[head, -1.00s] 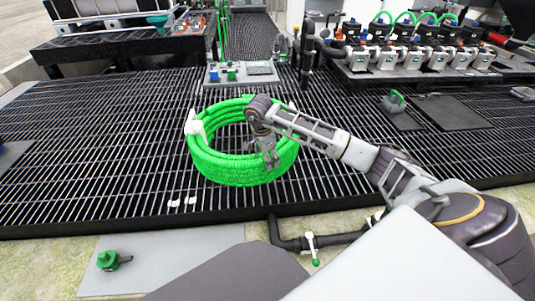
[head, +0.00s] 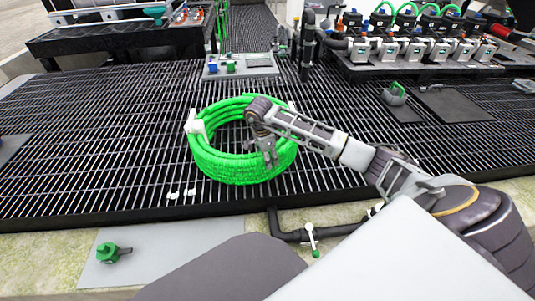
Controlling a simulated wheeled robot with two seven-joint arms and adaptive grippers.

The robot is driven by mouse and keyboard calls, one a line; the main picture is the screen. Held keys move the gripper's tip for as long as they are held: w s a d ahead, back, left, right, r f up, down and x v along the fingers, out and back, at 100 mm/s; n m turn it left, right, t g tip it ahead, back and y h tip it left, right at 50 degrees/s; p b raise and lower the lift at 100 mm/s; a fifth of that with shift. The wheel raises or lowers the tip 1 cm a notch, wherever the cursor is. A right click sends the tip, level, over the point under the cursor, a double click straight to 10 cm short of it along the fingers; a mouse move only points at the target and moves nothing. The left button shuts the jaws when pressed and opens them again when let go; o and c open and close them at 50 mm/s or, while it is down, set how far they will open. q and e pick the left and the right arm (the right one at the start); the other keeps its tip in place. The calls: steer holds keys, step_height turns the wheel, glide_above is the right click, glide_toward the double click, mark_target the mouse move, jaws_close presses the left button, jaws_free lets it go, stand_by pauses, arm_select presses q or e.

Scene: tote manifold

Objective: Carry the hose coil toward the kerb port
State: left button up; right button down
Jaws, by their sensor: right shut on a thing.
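The hose coil (head: 240,168) is a thick bright green ring with white ties, lying flat over the dark grating near its front edge. Whether it touches the grating or hangs just above it, I cannot tell. My right gripper (head: 270,158) reaches in from the right and is shut on the coil's near right side. A green-capped fitting (head: 107,253), possibly the kerb port, sits on a grey plate on the kerb, at the lower left of the coil. My left gripper is out of view.
The dark grating (head: 90,130) is mostly clear left of the coil. A small board with blue and green parts (head: 240,66) lies behind it. A manifold bench (head: 430,62) stands back right. A black pipe with a white-handled valve (head: 311,238) runs along the front kerb.

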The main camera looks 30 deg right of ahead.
steer(key=shift+w+r, duration=0.15)
steer(key=shift+r, duration=0.05)
steer(key=c, duration=0.8)
jaws_free()
steer(key=shift+f, duration=0.2)
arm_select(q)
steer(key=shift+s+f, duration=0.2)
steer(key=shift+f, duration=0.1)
arm_select(e)
steer(key=o, duration=0.4)
steer(key=shift+s, duration=0.2)
steer(key=shift+c, duration=0.2)
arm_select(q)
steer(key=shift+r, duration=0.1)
arm_select(e)
steer(key=shift+r, duration=0.1)
